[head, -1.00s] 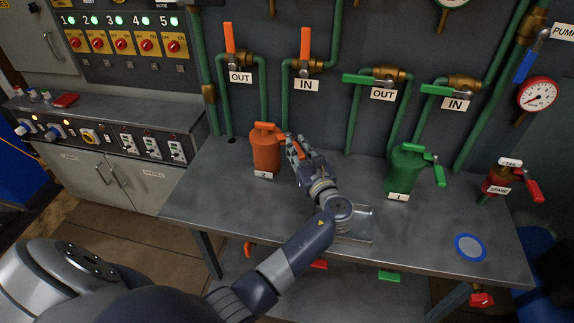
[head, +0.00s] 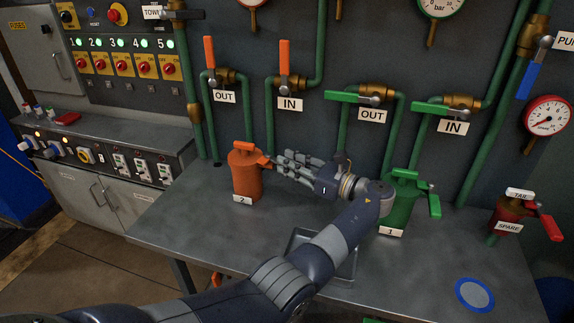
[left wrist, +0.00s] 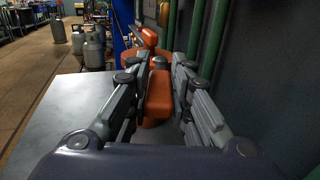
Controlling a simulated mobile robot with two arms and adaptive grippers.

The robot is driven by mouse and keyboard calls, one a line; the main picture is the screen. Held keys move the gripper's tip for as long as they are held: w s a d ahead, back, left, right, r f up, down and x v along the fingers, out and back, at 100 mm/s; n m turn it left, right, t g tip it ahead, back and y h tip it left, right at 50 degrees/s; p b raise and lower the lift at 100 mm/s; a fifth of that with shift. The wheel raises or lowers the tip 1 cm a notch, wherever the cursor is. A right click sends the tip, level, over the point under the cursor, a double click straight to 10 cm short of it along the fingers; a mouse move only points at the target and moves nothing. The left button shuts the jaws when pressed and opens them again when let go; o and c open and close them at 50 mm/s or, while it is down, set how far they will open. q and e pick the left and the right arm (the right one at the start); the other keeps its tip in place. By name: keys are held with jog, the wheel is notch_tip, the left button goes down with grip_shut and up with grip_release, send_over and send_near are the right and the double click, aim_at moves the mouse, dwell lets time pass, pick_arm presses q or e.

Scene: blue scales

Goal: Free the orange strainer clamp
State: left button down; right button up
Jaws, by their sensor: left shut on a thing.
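The orange strainer (head: 246,178), labelled 2, stands upright on the bench's left part. Its orange clamp handle (head: 258,159) sticks out to the right near the top. My left gripper (head: 275,163) reaches it from the right and is shut on the handle. In the left wrist view the orange handle (left wrist: 158,95) lies between the two grey fingers (left wrist: 158,88), with the strainer's orange body behind it. My right gripper does not show.
The green strainer (head: 396,208), labelled 1, stands behind my left forearm. A metal tray (head: 300,238) is partly hidden under the arm. A red spare strainer (head: 508,218) and a blue-rimmed disc (head: 475,294) are at the right. Valves and pipes line the wall behind.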

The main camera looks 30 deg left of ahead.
pick_arm(q)
jog(key=shift+w, duration=0.15)
jog(key=c, duration=1.4)
grip_release()
jog(key=shift+c, duration=0.2)
jog(key=d, duration=0.7)
jog(key=shift+s+d, duration=0.25)
jog(key=shift+s, duration=0.15)
